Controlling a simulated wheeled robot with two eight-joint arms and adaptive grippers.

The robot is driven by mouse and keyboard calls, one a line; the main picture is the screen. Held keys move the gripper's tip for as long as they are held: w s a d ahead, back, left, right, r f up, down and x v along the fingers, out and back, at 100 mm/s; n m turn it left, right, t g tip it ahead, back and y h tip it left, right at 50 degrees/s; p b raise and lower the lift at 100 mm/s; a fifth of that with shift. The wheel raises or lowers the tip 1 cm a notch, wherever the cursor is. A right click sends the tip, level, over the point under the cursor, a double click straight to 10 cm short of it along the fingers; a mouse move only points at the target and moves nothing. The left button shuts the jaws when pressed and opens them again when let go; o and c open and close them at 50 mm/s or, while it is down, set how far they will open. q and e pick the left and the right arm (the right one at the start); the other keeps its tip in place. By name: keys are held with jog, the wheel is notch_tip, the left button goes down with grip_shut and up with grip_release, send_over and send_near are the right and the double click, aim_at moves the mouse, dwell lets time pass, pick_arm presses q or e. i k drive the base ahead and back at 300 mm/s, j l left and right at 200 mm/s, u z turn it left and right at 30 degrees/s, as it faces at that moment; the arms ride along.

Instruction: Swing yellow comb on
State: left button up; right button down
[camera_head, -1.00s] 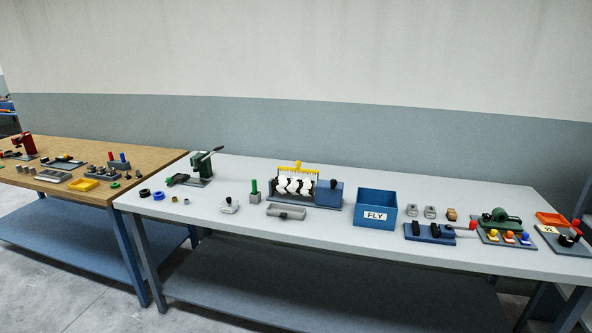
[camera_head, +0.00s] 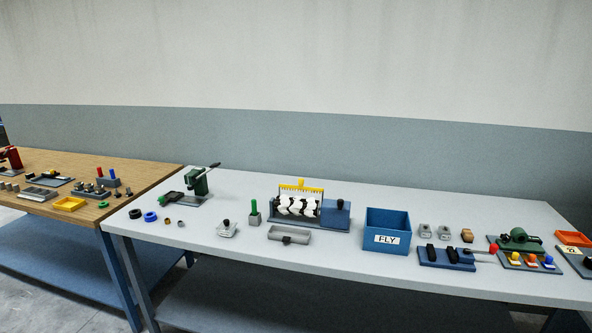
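The yellow comb (camera_head: 301,186) is a toothed bar with a small knob on top. It stands at the back of a small machine, above and behind a black-and-white roller (camera_head: 297,206). The comb looks raised; whether its teeth touch the roller is too small to tell. The roller sits on a grey base beside a blue box (camera_head: 336,214) with a dark knob on top. Neither of my grippers is in view.
In front of the machine lies a grey tray (camera_head: 289,235). A blue bin labelled FLY (camera_head: 387,231) stands to its right, and a green-topped peg block (camera_head: 254,213) to its left. A green press (camera_head: 198,181) is further left. The grey table's (camera_head: 330,266) front strip is mostly clear.

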aim_at(301, 180)
jog(key=i+j, duration=0.2)
jog(key=i, duration=0.2)
jog(key=i+j, duration=0.15)
jog(key=i, duration=0.3)
jog(key=i+j, duration=0.2)
jog(key=i, duration=0.2)
jog(key=i+j, duration=0.2)
jog(key=i, duration=0.25)
